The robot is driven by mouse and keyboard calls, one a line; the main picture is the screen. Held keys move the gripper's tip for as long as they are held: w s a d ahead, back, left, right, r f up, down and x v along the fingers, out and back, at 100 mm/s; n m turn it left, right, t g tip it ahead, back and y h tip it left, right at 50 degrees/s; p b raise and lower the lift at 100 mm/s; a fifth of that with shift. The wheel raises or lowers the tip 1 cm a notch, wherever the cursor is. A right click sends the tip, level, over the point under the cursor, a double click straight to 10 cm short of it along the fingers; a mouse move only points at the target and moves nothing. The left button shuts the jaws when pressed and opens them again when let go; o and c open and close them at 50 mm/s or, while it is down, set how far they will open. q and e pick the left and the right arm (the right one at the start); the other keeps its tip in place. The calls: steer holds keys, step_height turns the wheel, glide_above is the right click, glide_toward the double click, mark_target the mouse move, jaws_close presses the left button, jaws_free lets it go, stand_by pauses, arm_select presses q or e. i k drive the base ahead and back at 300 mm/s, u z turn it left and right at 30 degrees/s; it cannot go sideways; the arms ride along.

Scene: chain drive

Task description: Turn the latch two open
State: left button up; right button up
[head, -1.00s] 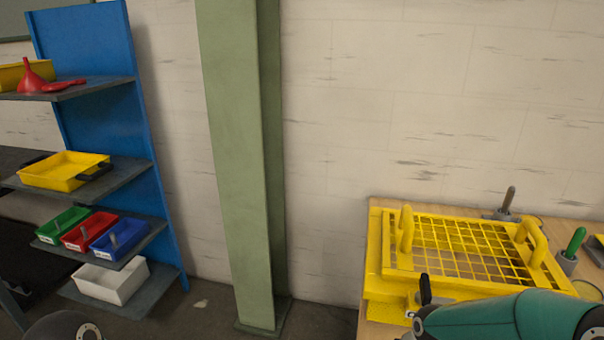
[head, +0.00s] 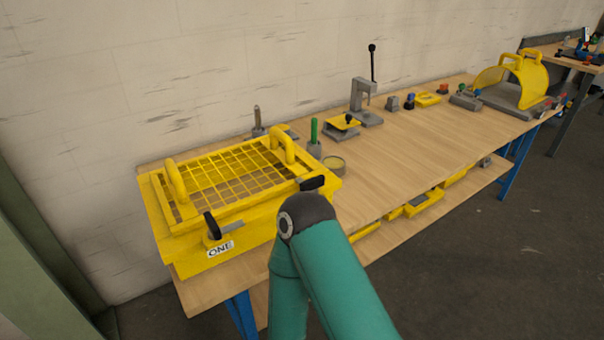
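A yellow guard with a mesh lid (head: 160,212) sits on the near left end of the wooden bench. At its front left is a latch (head: 211,226) with an upright black handle and a grey bar, above a plate reading ONE. At its front right is a second latch (head: 313,183) with a black handle that lies flatter. Any label under this second latch is hidden by my teal arm, whose dark elbow joint stands in front of it. I cannot tell whether they touch. Neither gripper shows in the head view.
Yellow trays (head: 425,203) lie on the lower shelf. A green post (head: 35,265) stands at the left. Floor at the right is clear.

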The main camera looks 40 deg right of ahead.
mark_target(312, 184)
steer(key=z, duration=1.35)
steer(key=k, duration=0.65)
steer(key=z, duration=0.15)
steer(key=i, duration=0.5)
steer(key=u, duration=0.15)
steer(key=k, duration=0.45)
steer(key=u, duration=0.25)
steer(key=i, duration=1.15)
steer(key=u, duration=0.05)
